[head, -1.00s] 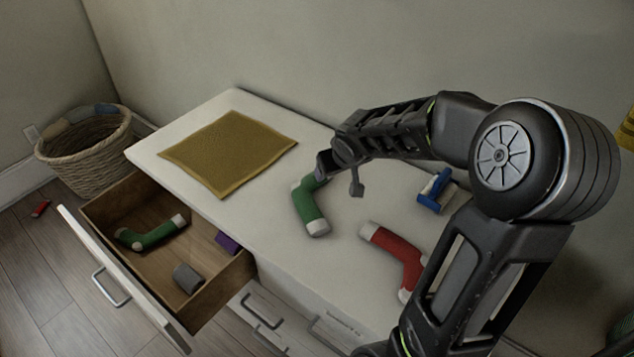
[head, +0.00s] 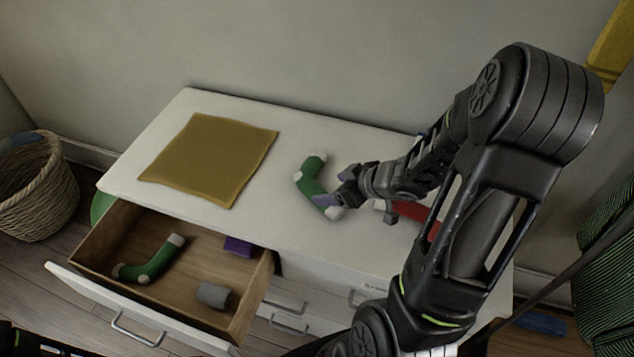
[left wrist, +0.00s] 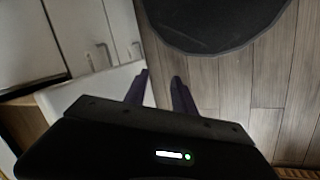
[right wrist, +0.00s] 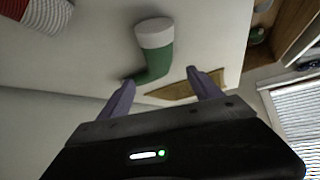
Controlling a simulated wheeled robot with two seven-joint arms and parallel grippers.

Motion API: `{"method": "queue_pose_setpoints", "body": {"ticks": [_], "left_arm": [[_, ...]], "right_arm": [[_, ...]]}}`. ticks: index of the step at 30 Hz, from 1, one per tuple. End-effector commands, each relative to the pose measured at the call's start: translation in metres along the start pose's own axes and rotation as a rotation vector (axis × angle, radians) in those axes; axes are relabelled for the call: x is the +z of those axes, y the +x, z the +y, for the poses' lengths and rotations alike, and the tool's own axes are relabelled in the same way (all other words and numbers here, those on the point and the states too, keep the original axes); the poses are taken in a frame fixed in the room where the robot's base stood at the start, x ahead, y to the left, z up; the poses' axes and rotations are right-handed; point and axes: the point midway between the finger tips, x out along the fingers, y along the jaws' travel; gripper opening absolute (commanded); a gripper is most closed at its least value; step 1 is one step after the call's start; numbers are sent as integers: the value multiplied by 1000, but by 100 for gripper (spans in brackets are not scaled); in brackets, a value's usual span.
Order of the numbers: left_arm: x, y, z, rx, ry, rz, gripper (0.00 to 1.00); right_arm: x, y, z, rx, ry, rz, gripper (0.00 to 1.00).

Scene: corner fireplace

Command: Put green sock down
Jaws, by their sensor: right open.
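One green sock (head: 313,182) with white ends lies on the white dresser top. It also shows in the right wrist view (right wrist: 153,58), beyond and between the open fingers. My right gripper (head: 345,196) is open beside the sock's lower end, with nothing between its fingers. A second green sock (head: 155,262) lies in the open wooden drawer. My left gripper shows only in the left wrist view (left wrist: 160,82), its fingers apart and empty, with floor and dresser fronts beyond.
A mustard cloth (head: 205,160) lies on the dresser top's left part. A red sock (head: 412,211) is partly hidden behind my right arm. The open drawer (head: 95,275) also holds a purple item (head: 238,246) and a grey roll (head: 213,295). A wicker basket (head: 35,195) stands left.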

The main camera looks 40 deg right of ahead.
Motion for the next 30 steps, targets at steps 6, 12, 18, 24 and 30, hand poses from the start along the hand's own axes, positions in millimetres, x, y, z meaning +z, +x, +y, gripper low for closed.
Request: {"method": "queue_pose_setpoints", "body": {"ticks": [6,12,18,24,30], "left_arm": [[-2,10,-3,3,2,3,32],[-2,9,-2,4,3,4,32],[-2,11,-3,4,3,4,32],[-3,18,-5,6,4,6,32],[-4,22,-6,8,5,8,32]], "right_arm": [[2,23,0,-2,-2,-1,74],[0,25,0,0,-2,0,74],[1,29,0,0,-1,-1,74],[3,56,2,-2,-1,-2,74],[2,76,3,-1,-1,-1,74]]}}
